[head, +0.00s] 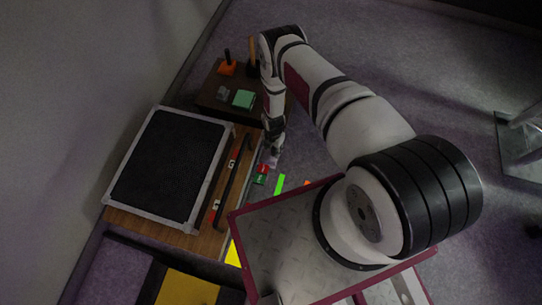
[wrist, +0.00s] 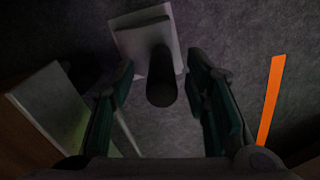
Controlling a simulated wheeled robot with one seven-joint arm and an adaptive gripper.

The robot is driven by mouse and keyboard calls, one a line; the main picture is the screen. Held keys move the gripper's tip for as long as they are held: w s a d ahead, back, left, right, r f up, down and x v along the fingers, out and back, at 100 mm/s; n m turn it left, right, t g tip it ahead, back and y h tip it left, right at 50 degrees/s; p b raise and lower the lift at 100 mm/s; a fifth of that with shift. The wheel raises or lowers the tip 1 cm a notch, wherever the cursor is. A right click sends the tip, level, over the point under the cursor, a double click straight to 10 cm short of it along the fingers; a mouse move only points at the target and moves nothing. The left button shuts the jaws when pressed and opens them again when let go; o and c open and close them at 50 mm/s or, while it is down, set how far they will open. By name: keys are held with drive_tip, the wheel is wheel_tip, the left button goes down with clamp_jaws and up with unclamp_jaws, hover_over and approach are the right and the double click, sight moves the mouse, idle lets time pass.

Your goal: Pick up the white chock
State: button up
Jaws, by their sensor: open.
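A pale grey-white stepped block, which looks like the white chock (wrist: 132,40), lies at the top of the wrist view. A dark round post or handle (wrist: 161,88) stands up from it toward the camera. My gripper (wrist: 160,75) is open, with its two green-padded fingers on either side of the post and no contact visible. In the head view, my gripper (head: 276,149) points down beside the wooden table, over a small pale patch (head: 273,162) that may be the chock. The gripper partly hides it.
An orange strip (wrist: 271,100) lies on the grey floor. A pale panel (wrist: 60,105) stands at left. The wooden table (head: 150,226) bears a black-topped case (head: 168,165); a dark side table (head: 212,92) holds small items.

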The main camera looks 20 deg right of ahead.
sight(268, 156)
drive_tip(key=shift+s+f+b, duration=0.1)
drive_tip(key=shift+f+b, duration=0.35)
drive_tip(key=shift+f, duration=1.05)
drive_tip(key=shift+c, duration=0.6)
clamp_jaws()
drive_tip(key=shift+r, duration=0.15)
